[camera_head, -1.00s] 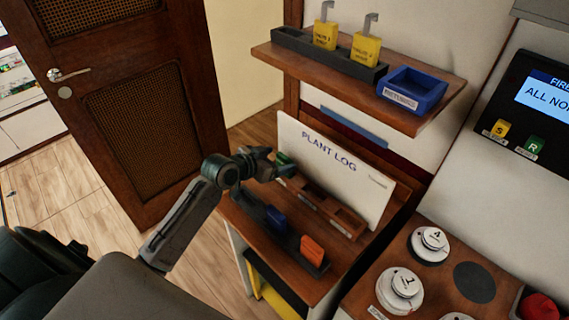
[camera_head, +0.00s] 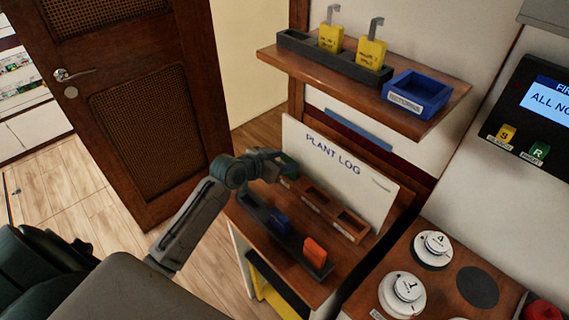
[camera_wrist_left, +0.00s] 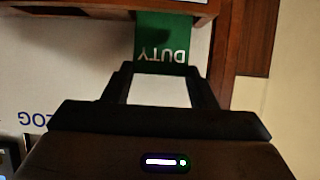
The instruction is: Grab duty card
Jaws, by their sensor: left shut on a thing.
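The green duty card (camera_wrist_left: 162,38) shows in the left wrist view with "DUTY" upside down from this side. My left gripper (camera_wrist_left: 160,72) is shut on its near end. In the head view my left gripper (camera_head: 284,164) is at the left end of the wooden slotted tray, in front of the plant log board. Only a small green part of the card (camera_head: 290,170) shows there, beside the fingers. I cannot tell whether the card's far end is still in a slot. My right gripper is not in view.
The wooden tray (camera_head: 318,203) has empty slots to the right. A dark rack (camera_head: 255,208) holds a blue card (camera_head: 282,224) and an orange card (camera_head: 315,251). The plant log board (camera_head: 340,165) stands close behind. A shelf (camera_head: 440,103) overhangs it with yellow tags and a blue tray.

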